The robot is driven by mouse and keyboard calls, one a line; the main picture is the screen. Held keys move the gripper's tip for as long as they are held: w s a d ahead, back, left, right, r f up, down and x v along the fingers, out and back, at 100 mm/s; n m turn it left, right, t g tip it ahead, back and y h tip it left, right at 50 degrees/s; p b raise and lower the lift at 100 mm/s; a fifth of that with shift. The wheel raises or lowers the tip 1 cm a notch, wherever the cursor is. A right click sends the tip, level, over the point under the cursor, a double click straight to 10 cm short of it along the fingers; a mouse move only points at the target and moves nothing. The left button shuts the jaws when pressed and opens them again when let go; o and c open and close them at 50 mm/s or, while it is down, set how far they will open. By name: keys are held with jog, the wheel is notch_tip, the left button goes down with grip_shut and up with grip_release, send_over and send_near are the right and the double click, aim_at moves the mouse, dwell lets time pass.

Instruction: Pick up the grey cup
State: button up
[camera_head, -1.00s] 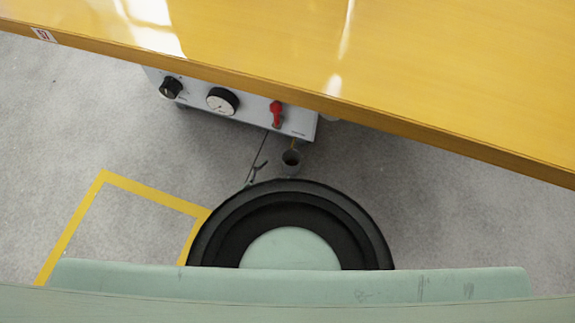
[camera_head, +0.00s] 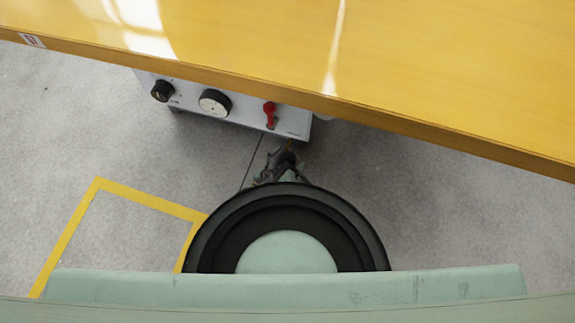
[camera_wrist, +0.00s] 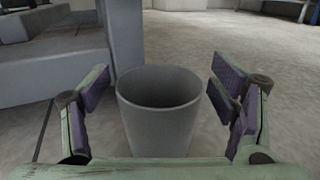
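The grey cup (camera_wrist: 158,122) stands upright on the floor in the wrist view, its open rim facing up and its inside empty as far as I can see. My gripper (camera_wrist: 160,95) is open, with one purple-padded finger to the left of the cup and one to the right. Gaps show between both pads and the cup wall. In the head view my gripper (camera_head: 283,163) is small and dark below the white control box, and it hides most or all of the cup there.
A yellow-orange tabletop (camera_head: 400,70) spans the top of the head view. A white box with knobs, a gauge and a red lever (camera_head: 225,104) sits partly under it. A grey post (camera_wrist: 122,35) stands close behind the cup at left. Floor at right is clear.

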jog(key=c, duration=1.3)
jog(key=shift+c, duration=0.2)
jog(key=shift+r, duration=0.1)
